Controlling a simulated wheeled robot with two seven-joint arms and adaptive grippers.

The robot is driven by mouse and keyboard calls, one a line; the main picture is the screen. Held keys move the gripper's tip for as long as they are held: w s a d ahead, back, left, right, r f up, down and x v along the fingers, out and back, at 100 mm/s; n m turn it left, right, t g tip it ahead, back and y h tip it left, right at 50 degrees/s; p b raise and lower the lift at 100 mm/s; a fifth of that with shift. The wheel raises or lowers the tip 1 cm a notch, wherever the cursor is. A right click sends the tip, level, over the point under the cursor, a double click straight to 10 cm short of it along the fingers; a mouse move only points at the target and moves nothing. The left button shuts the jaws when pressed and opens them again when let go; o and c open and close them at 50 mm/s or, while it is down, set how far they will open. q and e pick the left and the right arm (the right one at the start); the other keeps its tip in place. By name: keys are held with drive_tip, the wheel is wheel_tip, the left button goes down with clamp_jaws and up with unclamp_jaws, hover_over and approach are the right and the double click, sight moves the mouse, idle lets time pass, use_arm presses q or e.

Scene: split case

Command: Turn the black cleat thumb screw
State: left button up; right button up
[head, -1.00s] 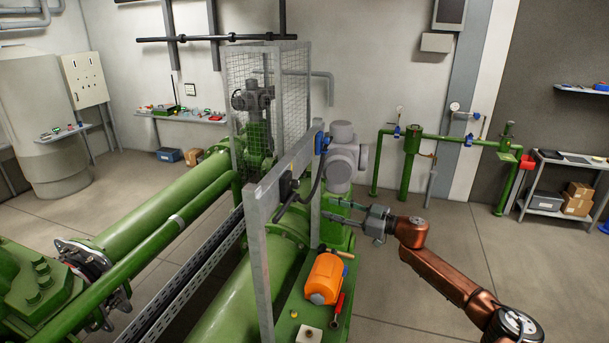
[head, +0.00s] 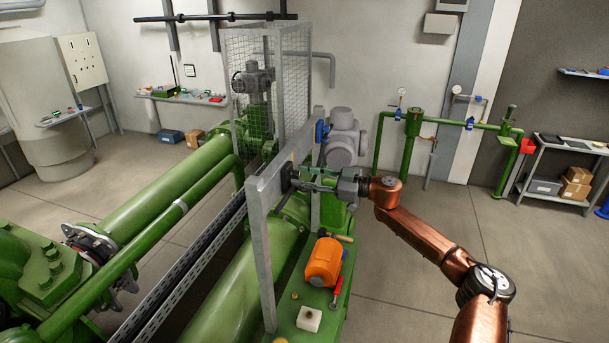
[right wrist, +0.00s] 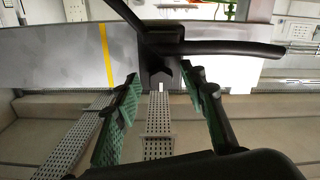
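The black cleat (right wrist: 163,42) is mounted on the grey metal beam with a yellow stripe, and a black cable runs through it. Its dark thumb screw (right wrist: 160,70) points toward my right wrist camera; its exact outline is hard to make out. My right gripper (right wrist: 162,80) is open, with one green-padded finger on each side of the screw and a gap to both. In the head view my right gripper (head: 298,178) is at the beam, largely covering the cleat. My left gripper is not in view.
The grey frame's beam (head: 270,182) and upright post stand beside the gripper. A grey valve actuator (head: 341,140) is just behind it. Below are an orange tool (head: 323,262), a red-handled wrench (head: 337,291) and a white block (head: 309,319) on a green surface.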

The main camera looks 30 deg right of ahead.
drive_tip(key=shift+c, duration=0.5)
clamp_jaws()
drive_tip(key=shift+n, duration=0.3)
drive_tip(key=shift+n+b, duration=6.75)
drive_tip(key=shift+n, duration=5.15)
